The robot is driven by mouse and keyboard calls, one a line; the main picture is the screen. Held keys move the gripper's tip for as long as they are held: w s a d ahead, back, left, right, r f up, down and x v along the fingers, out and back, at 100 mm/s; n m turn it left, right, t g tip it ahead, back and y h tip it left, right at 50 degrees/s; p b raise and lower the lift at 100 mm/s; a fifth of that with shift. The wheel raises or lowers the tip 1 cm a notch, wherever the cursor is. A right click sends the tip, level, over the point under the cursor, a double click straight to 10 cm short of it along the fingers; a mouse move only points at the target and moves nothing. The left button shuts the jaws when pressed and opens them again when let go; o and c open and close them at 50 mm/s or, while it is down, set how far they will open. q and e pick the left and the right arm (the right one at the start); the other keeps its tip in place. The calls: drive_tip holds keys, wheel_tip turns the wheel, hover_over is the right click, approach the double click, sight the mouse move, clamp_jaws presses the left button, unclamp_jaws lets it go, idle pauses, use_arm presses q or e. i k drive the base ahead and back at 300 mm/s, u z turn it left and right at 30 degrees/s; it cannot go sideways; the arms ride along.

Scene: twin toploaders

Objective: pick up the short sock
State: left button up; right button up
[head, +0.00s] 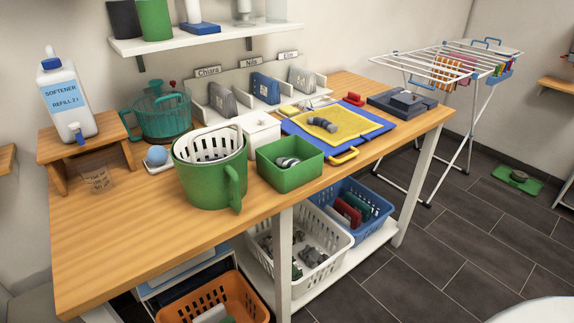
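A grey sock-like piece (322,124) with lighter bands lies on a yellow cloth (357,125) towards the right of the table. Another small grey and white piece (287,162), folded or rolled, lies inside the square green box (290,181) near the table's front edge. I cannot tell which of the two is the short sock. Neither of my grippers is in view.
A green mug-shaped tub (207,187) with a white basket in it stands left of the green box. A white box (260,133) is behind. A softener bottle (66,95) stands on a wooden riser. The table's front left (110,250) is clear.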

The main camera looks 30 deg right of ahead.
sight(330, 127)
drive_tip(key=z, duration=1.25)
